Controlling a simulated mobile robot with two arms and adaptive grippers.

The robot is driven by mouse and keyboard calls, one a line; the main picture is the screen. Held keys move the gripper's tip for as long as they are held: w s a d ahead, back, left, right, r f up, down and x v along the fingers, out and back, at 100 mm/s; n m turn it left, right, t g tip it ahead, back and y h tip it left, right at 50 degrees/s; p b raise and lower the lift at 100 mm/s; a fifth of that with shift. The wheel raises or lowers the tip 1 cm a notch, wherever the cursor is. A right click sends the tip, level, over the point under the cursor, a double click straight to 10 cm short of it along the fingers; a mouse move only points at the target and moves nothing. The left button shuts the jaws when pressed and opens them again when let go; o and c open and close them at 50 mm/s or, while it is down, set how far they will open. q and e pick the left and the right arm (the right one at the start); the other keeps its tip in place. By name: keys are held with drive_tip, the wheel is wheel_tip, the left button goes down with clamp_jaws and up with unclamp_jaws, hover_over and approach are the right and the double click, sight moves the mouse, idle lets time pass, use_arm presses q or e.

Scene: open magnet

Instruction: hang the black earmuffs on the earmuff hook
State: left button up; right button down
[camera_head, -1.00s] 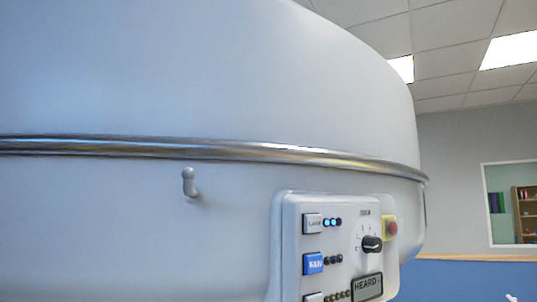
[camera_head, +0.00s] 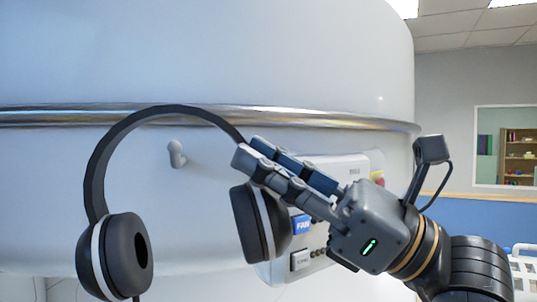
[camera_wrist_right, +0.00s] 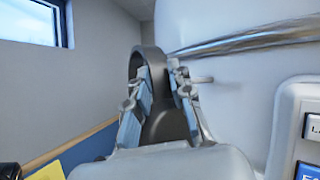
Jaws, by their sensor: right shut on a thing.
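The black earmuffs (camera_head: 97,165) hang upright in the head view, headband on top and the two ear cups below. My right gripper (camera_head: 243,150) is shut on the right side of their headband, just above the right cup. In the right wrist view the headband (camera_wrist_right: 152,60) rises between the fingers (camera_wrist_right: 158,80). The earmuff hook (camera_head: 176,154) is a small pale peg on the white magnet housing. In the head view it shows inside the headband's arch, below its top; the band appears in front of the wall. The hook (camera_wrist_right: 203,80) also shows right of the fingers in the wrist view. My left gripper is not in view.
A metal rail (camera_head: 300,118) runs along the curved magnet housing (camera_head: 250,60) above the hook. A control panel (camera_head: 340,165) with buttons is partly behind my right gripper. A window (camera_wrist_right: 30,22) and wall are at the left in the wrist view.

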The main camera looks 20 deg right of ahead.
drive_tip(key=shift+w+d+f, duration=0.1)
drive_tip(key=shift+w+d, duration=0.05)
drive_tip(key=shift+w, duration=0.55)
drive_tip(key=shift+w+d, duration=0.15)
drive_tip(key=shift+w, duration=0.5)
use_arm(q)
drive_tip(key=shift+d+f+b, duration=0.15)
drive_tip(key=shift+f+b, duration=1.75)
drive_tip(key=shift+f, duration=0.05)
use_arm(e)
drive_tip(key=w+d+f, duration=0.2)
drive_tip(key=w+f, duration=0.2)
drive_tip(key=w, duration=0.4)
drive_tip(key=shift+w, duration=0.2)
drive_tip(key=c, duration=1.1)
unclamp_jaws()
drive_tip(key=shift+f, duration=0.15)
drive_tip(key=v, duration=1.2)
drive_tip(key=shift+a, duration=0.1)
